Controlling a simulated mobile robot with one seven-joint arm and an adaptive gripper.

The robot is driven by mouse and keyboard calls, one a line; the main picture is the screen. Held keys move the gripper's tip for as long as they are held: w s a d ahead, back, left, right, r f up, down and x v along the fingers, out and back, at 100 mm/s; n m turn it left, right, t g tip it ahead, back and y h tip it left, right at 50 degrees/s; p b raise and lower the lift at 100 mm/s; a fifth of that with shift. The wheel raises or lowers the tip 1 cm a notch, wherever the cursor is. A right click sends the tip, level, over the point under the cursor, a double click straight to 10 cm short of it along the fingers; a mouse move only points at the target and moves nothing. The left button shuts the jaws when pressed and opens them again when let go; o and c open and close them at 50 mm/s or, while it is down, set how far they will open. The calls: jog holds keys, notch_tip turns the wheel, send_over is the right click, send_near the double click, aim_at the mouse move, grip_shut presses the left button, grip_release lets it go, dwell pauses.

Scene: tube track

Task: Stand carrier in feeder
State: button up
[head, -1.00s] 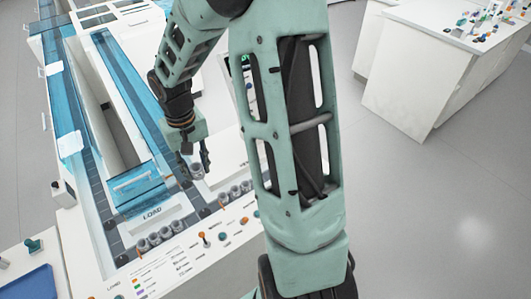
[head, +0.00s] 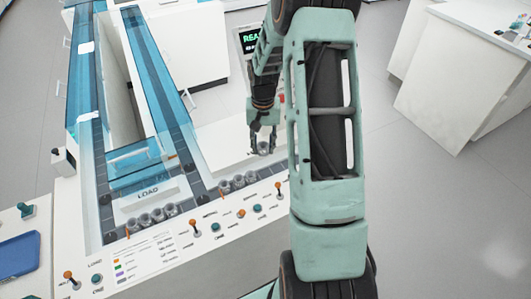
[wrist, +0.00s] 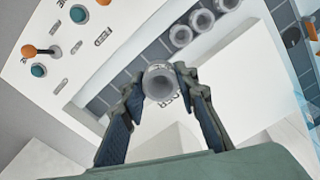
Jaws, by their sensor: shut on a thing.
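My gripper (head: 262,138) is shut on a grey, cup-like carrier (head: 264,149), right of the LOAD track. In the wrist view the carrier (wrist: 160,82) is between the two fingertips (wrist: 157,84), with its round open mouth facing the camera. Below it is a white surface with partly hidden dark lettering ending in "DER", which I take as the feeder (wrist: 205,75). The carrier looks roughly upright. I cannot tell whether its base touches the feeder.
Several similar carriers stand in a row at the LOAD end (head: 155,216), and more stand in a second row (head: 238,183). A control panel (head: 190,245) with levers and buttons runs along the front. Blue-covered tracks (head: 150,75) lie to the left. A screen (head: 250,40) stands behind.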

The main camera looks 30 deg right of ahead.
jog(key=shift+d+f, duration=0.4)
jog(key=shift+f, duration=0.1)
jog(key=b, duration=0.7)
send_over(265, 175)
jog(key=shift+w+d+f, duration=0.1)
jog(key=shift+f, duration=2.4)
jog(key=shift+w+f, duration=0.1)
jog(key=shift+f, duration=2.4)
jog(key=shift+f+b, duration=0.6)
jog(key=shift+f, duration=0.1)
jog(key=shift+s, duration=0.1)
jog(key=o, duration=0.9)
jog(key=shift+f, duration=0.1)
jog(key=shift+o, duration=0.2)
notch_tip(265, 175, up, 12)
jog(key=shift+r, duration=0.15)
